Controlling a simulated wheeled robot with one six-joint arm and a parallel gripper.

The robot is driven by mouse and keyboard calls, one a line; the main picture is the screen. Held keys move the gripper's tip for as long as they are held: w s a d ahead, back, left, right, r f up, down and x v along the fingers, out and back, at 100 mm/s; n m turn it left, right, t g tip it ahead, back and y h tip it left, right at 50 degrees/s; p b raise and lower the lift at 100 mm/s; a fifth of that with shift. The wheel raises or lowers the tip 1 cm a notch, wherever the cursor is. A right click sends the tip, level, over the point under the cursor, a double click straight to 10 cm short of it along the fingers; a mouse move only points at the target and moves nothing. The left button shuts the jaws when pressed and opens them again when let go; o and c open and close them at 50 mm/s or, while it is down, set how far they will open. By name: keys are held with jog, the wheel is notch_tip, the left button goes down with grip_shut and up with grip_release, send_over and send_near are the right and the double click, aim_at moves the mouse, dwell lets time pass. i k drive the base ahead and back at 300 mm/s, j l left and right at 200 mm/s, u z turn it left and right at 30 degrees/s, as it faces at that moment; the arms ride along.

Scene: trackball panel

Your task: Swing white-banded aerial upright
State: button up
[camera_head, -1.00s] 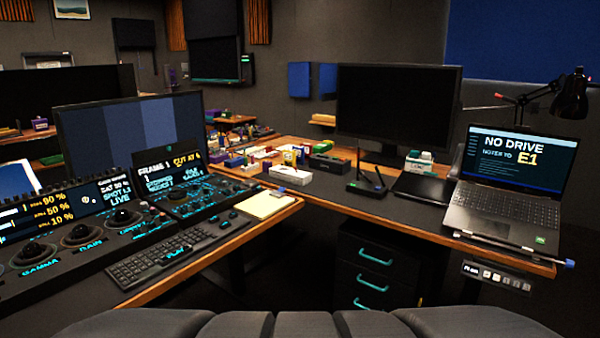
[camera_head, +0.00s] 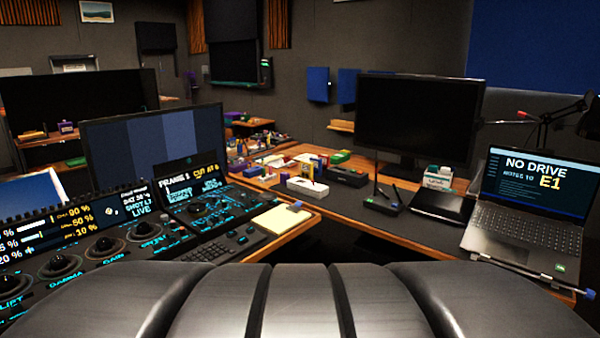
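A small black router-like box (camera_head: 382,206) stands on the wooden desk, in front of the black monitor and left of the laptop. One thin dark aerial (camera_head: 376,181) rises from its left side, close to upright. A second, shorter-looking thin aerial (camera_head: 396,194) shows at its right side and leans. At this size I cannot make out a white band on either one. My gripper is not in view, and nothing touches the box or its aerials.
A large dark ribbed shape, like a chair back (camera_head: 300,300), fills the bottom. A control panel and keyboard desk (camera_head: 290,232) is at left.

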aim_at(382, 193)
jog(key=k+j+z, duration=0.1)
jog(key=k+j+u, duration=0.15)
jog(key=i+l+z, duration=0.1)
jog(key=i, duration=0.45)
jog(key=i+l, duration=0.3)
jog(key=i, duration=0.3)
jog(key=i+l+z, duration=0.15)
jog(key=i, duration=0.4)
